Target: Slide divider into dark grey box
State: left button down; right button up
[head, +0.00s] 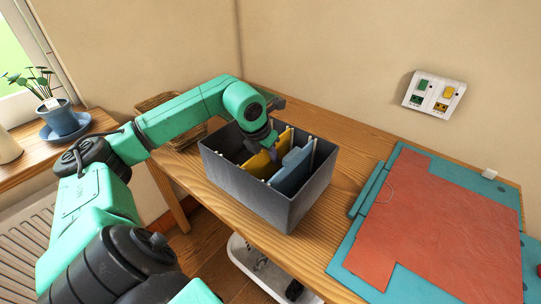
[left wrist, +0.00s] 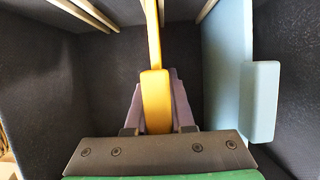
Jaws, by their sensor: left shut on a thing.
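The dark grey box (head: 248,193) stands open on the wooden table in the head view, with pale guide rails on its inner walls. My left gripper (head: 273,146) reaches down into the box from above. In the left wrist view its purple fingers (left wrist: 156,108) are shut on the tab of the yellow divider (left wrist: 155,90). The yellow divider (head: 258,165) is upright between the box walls; its lower edge is hidden. A light blue divider (head: 291,172) stands upright to its right, and it also shows in the left wrist view (left wrist: 226,65). My right gripper is not in view.
A teal mat (head: 350,262) with a red-orange sheet (head: 430,220) lies to the right of the box. A wicker basket (head: 160,101) is behind my left arm. A wall socket (head: 434,93) is at upper right. A potted plant (head: 62,122) stands on the left sill.

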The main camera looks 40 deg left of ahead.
pick_arm(q)
jog(key=shift+f, duration=0.1)
jog(key=c, duration=0.7)
grip_release()
jog(key=b+v, duration=0.1)
jog(key=v, duration=1.3)
jog(key=shift+s+d+r, duration=0.1)
jog(key=shift+s+r, duration=0.1)
jog(key=shift+r, duration=0.05)
